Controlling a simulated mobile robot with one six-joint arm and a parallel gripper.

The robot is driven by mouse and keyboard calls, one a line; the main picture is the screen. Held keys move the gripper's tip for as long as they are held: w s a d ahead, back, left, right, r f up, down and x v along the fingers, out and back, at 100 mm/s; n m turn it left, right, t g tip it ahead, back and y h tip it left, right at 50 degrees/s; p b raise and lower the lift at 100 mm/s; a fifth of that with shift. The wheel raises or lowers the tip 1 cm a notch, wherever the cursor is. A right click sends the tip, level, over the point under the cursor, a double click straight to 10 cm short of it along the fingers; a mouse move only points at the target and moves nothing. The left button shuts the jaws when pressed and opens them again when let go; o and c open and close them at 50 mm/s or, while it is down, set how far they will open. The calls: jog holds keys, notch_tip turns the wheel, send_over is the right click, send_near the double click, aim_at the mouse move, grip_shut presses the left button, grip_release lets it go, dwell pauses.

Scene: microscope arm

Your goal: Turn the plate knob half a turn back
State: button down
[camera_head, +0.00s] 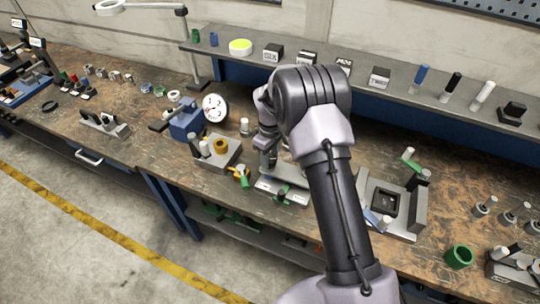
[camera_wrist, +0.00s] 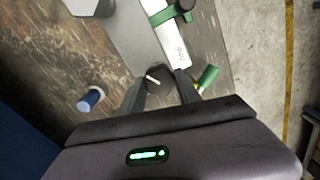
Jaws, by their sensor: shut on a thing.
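The plate knob (camera_wrist: 157,80) is dark, with a pale pointer line on top, in the wrist view. My gripper (camera_wrist: 160,86) is shut on it, one dark finger on each side. The knob sits at the near end of a grey plate (camera_wrist: 130,38), beside a white scale strip (camera_wrist: 172,42) with a green clamp (camera_wrist: 178,14) across it. In the head view, my gripper (camera_head: 268,158) points down at the back left of the grey plate unit (camera_head: 284,189). My arm hides part of that unit, and I cannot make out the knob there.
A block with a brass knob (camera_head: 221,146) and a dial (camera_head: 215,107) stand to the left. A fixture with a dark square recess (camera_head: 387,201) stands to the right. A blue-capped peg (camera_wrist: 90,98) and a green handle (camera_wrist: 208,77) flank my fingers. A shelf (camera_head: 400,88) runs behind.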

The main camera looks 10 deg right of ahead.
jog(key=n+p, duration=0.1)
jog(key=n, duration=0.5)
jog(key=shift+s+f, duration=0.15)
jog(key=n+p, duration=0.1)
jog(key=n, duration=0.4)
jog(key=shift+n, duration=0.4)
jog(key=c, duration=0.8)
grip_release()
jog(key=shift+c, duration=0.2)
